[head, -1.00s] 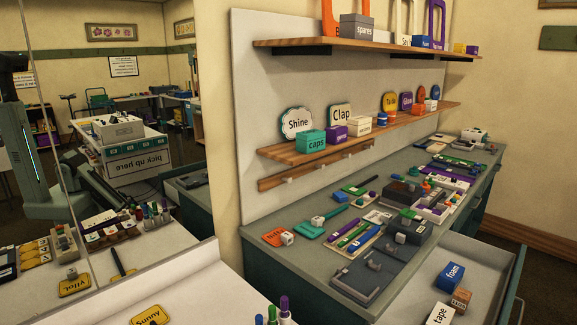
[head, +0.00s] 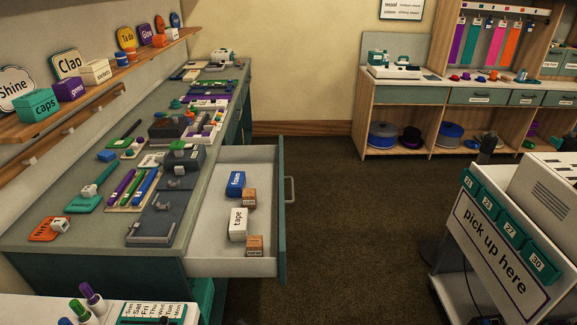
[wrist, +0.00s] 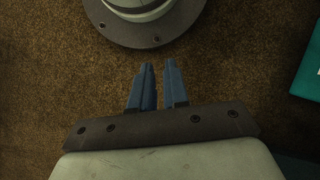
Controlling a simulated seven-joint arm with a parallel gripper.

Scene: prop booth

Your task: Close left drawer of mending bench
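The mending bench (head: 100,245) runs along the wall at the left in the head view. Its near drawer (head: 215,266), the one standing open, is pulled far out to the right. Its teal front with a grey handle (head: 289,190) faces the open floor. Inside lie a blue "foam" box (head: 235,183), a white "tape" box (head: 238,224) and two small brown blocks. My gripper (wrist: 159,64) shows only in the wrist view, above brown carpet. Its blue fingers are slightly apart, with nothing between them. The drawer is not recognisable in the wrist view.
Carpeted floor (head: 330,240) is free right of the drawer. A "pick up here" cart (head: 500,250) stands at the right. Shelving units (head: 410,95) line the back. In the wrist view, a round grey base (wrist: 145,38) and a teal edge (wrist: 307,75) are near.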

